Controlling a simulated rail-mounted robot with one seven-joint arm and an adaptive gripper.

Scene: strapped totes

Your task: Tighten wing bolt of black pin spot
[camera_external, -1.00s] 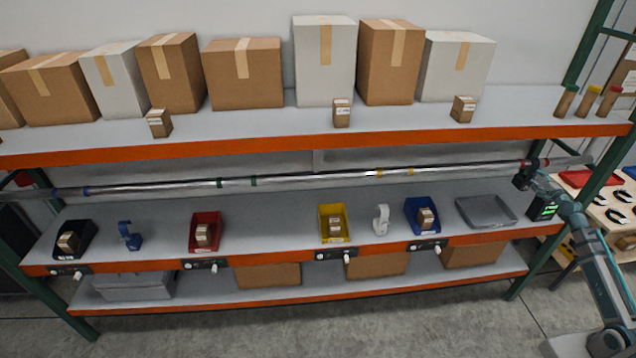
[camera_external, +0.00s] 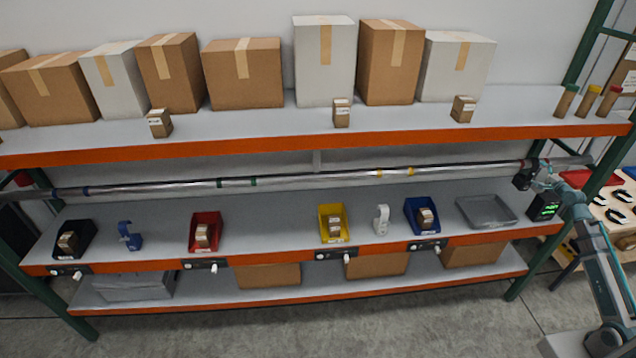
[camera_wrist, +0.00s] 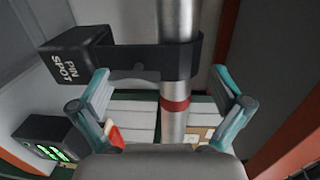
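The black pin spot (camera_wrist: 75,52), labelled "PIN SPOT", is at upper left in the wrist view. Its black clamp (camera_wrist: 190,60) goes across the metal pipe (camera_wrist: 178,20). A small, dim grey part shows at the clamp's lower edge; I cannot tell whether it is the wing bolt. My gripper (camera_wrist: 160,75) is open, with its teal fingers apart on either side of the pipe and nothing seen between their tips but pipe and clamp. In the external view the pin spot (camera_external: 521,182) hangs at the pipe's right end, beside my wrist, where my fingers are hard to make out.
A dark box with a green display (camera_wrist: 48,143) is at lower left in the wrist view. A red band (camera_wrist: 174,105) circles the pipe below the clamp. The rack's right upright (camera_external: 612,165) is close to my arm. A grey tray (camera_external: 487,211) lies on the shelf below.

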